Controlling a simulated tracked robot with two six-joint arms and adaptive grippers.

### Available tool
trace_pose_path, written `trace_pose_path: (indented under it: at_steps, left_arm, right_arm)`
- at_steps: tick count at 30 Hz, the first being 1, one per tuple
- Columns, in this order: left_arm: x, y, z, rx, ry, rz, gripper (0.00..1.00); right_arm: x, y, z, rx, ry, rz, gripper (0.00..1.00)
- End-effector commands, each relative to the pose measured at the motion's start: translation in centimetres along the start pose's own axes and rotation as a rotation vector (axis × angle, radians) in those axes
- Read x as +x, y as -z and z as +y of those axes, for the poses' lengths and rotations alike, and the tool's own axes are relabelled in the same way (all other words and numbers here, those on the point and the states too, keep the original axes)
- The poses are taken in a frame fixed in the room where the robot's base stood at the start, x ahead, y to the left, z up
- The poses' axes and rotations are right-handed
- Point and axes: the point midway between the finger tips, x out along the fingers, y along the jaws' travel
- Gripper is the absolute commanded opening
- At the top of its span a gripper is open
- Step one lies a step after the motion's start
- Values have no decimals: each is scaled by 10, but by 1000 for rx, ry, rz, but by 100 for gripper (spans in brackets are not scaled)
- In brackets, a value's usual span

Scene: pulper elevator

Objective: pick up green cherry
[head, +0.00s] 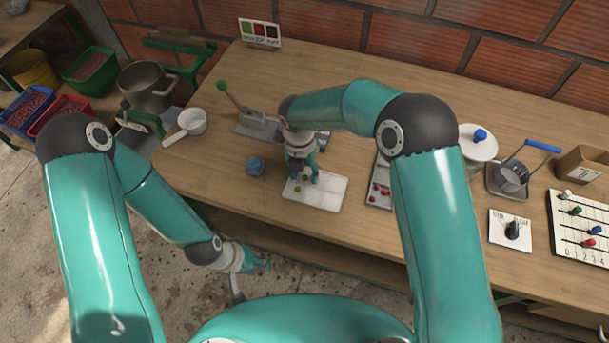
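Two small green cherries show on the white tray (329,194) on the wooden table: one green cherry (297,189) at the left and another (306,175) close to the gripper's fingers. My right gripper (304,178) reaches down over the tray, with its fingers right at the cherries. Its fingers are small and partly hidden, so I cannot tell whether they hold a cherry. My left gripper (262,264) hangs low in front of the table edge, away from the tray. Its finger opening is unclear.
A grey tray with red cherries (376,190) lies right of the white tray. A blue cloth (256,166) lies left of it. A white scoop (190,123), a pot (147,85), a lidded container (477,143) and a slider board (584,227) stand farther out.

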Motion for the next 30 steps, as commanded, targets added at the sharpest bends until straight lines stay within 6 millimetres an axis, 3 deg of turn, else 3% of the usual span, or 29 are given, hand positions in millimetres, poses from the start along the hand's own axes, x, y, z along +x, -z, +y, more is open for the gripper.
trace_pose_path:
  at_steps: [1, 7, 23, 30]
  left_arm:
    - [0, 0, 0, 0, 0, 0, 40]
    - [0, 0, 0, 0, 0, 0, 40]
    - [1, 0, 0, 0, 0, 0, 40]
    - [4, 0, -2, 0, 0, 0, 40]
  right_arm:
    - [0, 0, 0, 0, 0, 0, 39]
    - [0, 0, 0, 0, 0, 0, 8]
    - [-3, 0, 0, -1, 0, -1, 5]
    - [-22, 0, 0, -2, -2, -4, 5]
